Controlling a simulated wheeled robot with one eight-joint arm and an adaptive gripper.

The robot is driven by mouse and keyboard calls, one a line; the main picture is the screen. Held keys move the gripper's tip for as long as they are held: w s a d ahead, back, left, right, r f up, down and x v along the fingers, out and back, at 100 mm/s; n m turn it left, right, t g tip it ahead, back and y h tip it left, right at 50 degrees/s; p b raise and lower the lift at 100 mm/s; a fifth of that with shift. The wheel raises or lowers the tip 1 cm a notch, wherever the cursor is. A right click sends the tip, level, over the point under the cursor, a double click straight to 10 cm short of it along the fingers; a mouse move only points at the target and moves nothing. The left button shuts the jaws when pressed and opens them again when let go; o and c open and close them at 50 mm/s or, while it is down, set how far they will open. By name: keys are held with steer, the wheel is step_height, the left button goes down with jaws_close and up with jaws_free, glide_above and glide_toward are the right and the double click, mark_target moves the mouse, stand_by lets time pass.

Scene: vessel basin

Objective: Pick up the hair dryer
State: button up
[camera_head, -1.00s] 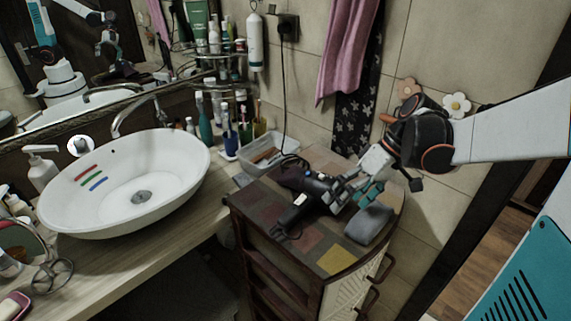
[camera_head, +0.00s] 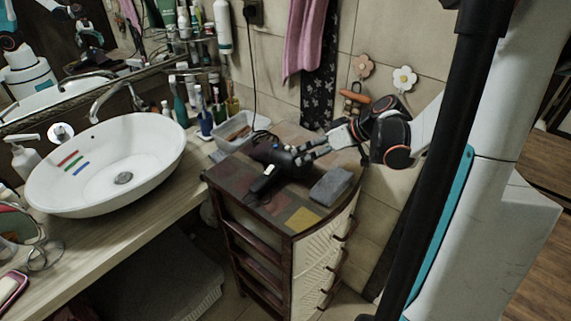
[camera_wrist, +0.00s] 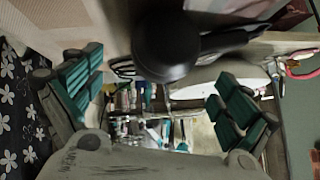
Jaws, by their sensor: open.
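The black hair dryer (camera_head: 272,154) lies on the patchwork top of the small cabinet (camera_head: 240,182), its handle pointing toward the front left. My gripper (camera_head: 306,152) is at the right end of the dryer's body, low over the cabinet top. In the wrist view my gripper (camera_wrist: 160,92) has its two teal-padded fingers wide apart. The dark rounded end of the hair dryer (camera_wrist: 165,48) shows between and above them in that picture. No finger is seen closed on it. Whether a finger touches it cannot be told.
A grey folded cloth or block (camera_head: 331,185) lies on the cabinet just right of the dryer. A white tray (camera_head: 232,133) sits behind it by the wall. A white basin (camera_head: 60,192) is on the counter at left. A pink towel (camera_head: 302,40) hangs behind.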

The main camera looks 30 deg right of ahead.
steer(key=shift+b+x, duration=1.15)
steer(key=shift+x, duration=2.1)
steer(key=shift+w+a+r, duration=0.1)
steer(key=shift+a+r, duration=0.05)
steer(key=shift+r, duration=0.05)
steer(key=c, duration=1.6)
steer(key=shift+r, duration=0.1)
step_height(320, 180, up, 20)
steer(key=p, duration=0.6)
steer(key=shift+p, duration=0.3)
